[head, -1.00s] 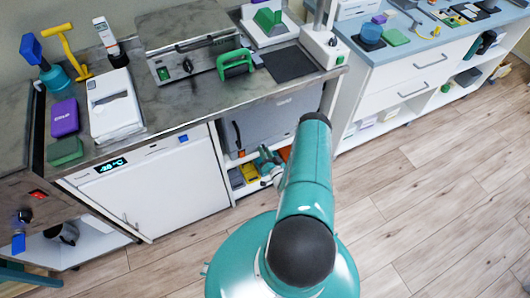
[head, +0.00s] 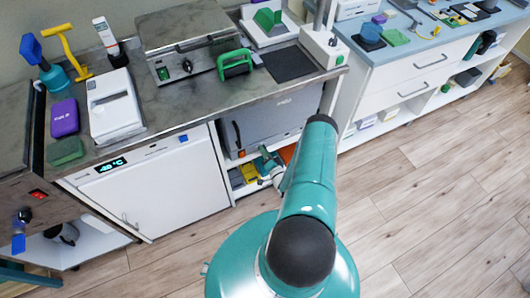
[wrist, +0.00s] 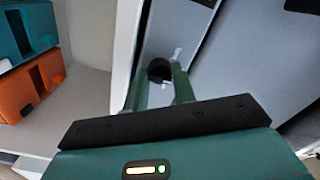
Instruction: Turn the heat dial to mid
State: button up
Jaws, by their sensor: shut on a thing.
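The heat dial (wrist: 158,70) is a small round black knob on a pale grey panel in the wrist view. My gripper (wrist: 160,74) has its two green fingers closed around the knob, one on each side. Small pale lettering and marks show beside the knob, too small to read, so I cannot tell its setting. In the head view, the grey appliance (head: 278,116) stands on a shelf under the worktop. My gripper (head: 268,164) is low at its front, partly behind my arm. The dial is hidden in the head view.
In the wrist view, a teal box (wrist: 28,32) and an orange box (wrist: 25,92) sit at the left, past a white cabinet upright (wrist: 124,50). In the head view, yellow items (head: 249,172) lie below the appliance. The wooden floor (head: 430,210) at the right is clear.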

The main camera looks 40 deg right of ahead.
jog(key=shift+a, duration=0.1)
jog(key=o, duration=1)
jog(key=v, duration=1.3)
jog(key=shift+s, duration=0.4)
jog(key=shift+a, duration=0.1)
